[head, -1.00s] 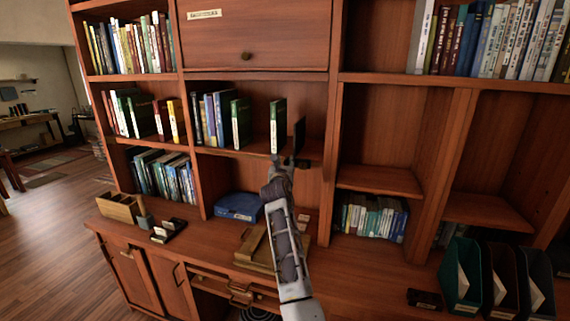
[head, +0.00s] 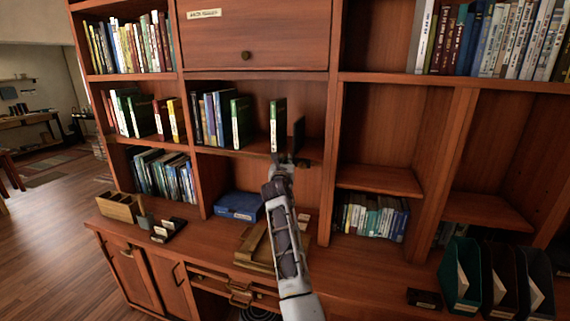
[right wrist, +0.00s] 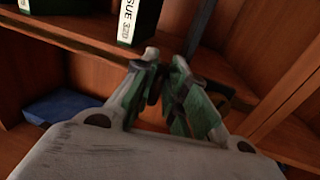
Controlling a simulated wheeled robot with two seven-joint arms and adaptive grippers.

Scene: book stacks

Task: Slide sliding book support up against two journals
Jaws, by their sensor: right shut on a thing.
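The sliding book support (head: 299,136) is a dark upright plate on the middle shelf, right of a green journal (head: 277,122) with a white spine label. A bare gap lies between them. Another green journal (head: 240,122) stands farther left, beside other books. In the right wrist view the near journal (right wrist: 139,20) shows its lower spine, and a grey upright part of the support (right wrist: 201,25) stands to its right. My right gripper (head: 283,160) is at the shelf's front edge, shut on the support's low front part; its fingers (right wrist: 163,80) hide the grip. My left gripper is not in view.
The shelf's right wall (head: 330,150) stands beyond the support. A blue box (head: 238,207) and a wooden tray (head: 256,247) lie on the desktop below. Several magazine files (head: 463,275) stand at the right.

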